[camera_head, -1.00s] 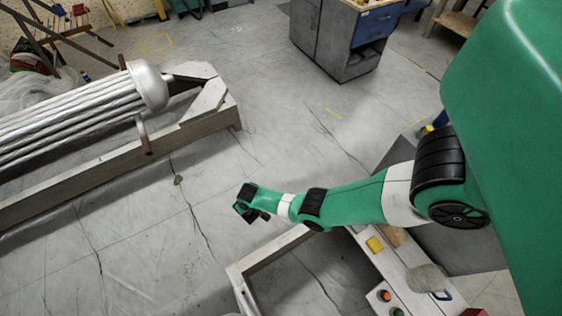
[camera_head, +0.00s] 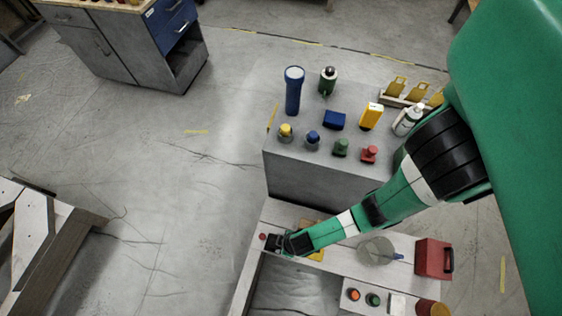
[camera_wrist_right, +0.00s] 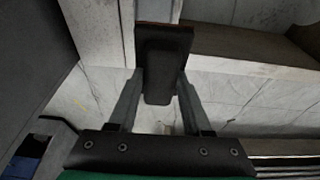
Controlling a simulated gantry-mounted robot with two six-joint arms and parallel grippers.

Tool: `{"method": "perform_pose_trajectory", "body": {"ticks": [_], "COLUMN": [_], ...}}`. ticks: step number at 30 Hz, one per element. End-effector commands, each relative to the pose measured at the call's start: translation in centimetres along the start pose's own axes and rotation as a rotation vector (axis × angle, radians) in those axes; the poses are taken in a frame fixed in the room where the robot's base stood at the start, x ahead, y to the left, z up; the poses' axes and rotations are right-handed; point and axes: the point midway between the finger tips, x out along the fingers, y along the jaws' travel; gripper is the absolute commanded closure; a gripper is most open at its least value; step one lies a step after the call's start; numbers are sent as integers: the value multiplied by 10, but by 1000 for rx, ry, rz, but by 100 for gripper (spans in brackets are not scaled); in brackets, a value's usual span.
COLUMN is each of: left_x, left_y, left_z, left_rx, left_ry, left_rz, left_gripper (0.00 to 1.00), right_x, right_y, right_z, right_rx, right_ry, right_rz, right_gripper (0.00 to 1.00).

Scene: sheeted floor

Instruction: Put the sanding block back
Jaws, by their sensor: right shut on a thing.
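My right gripper (camera_head: 282,243) is over the left end of a pale wooden bench frame in the head view. In the right wrist view, its two grey fingers (camera_wrist_right: 156,100) are shut on a dark block with a thin brownish edge, which I take for the sanding block (camera_wrist_right: 160,65). In the head view the block is small and hard to tell from the dark gripper. I cannot tell whether it touches the wood. My left gripper is in neither view.
The bench frame (camera_head: 245,275) holds a red case (camera_head: 433,259), a round grey piece (camera_head: 377,251) and small capped items. A yellow piece (camera_head: 316,256) is partly under my arm. Behind stands a grey box (camera_head: 320,178) with a blue flashlight (camera_head: 293,90), bottles and several small coloured items.

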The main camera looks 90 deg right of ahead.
Motion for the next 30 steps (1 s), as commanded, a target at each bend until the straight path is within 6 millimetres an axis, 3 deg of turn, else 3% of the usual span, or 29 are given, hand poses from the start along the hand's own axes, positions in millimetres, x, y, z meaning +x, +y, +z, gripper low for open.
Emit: {"method": "perform_pose_trajectory", "body": {"ticks": [6, 10, 21, 24, 30], "left_x": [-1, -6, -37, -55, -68], "left_y": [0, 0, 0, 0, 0], "left_z": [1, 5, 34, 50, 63], "left_rx": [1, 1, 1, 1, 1], "left_ry": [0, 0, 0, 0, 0], "left_rz": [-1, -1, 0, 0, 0], "left_gripper": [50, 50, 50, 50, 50], "right_x": [0, 8, 56, 85, 108], "right_y": [-1, 9, 82, 99, 119], "right_z": [5, 2, -22, -23, -27], "right_rx": [-11, -3, 7, 3, -7], "right_ry": [2, 1, 4, 2, 3], "right_rz": [-5, -1, 0, -1, -3], "right_gripper": [100, 100, 100, 100, 100]}}
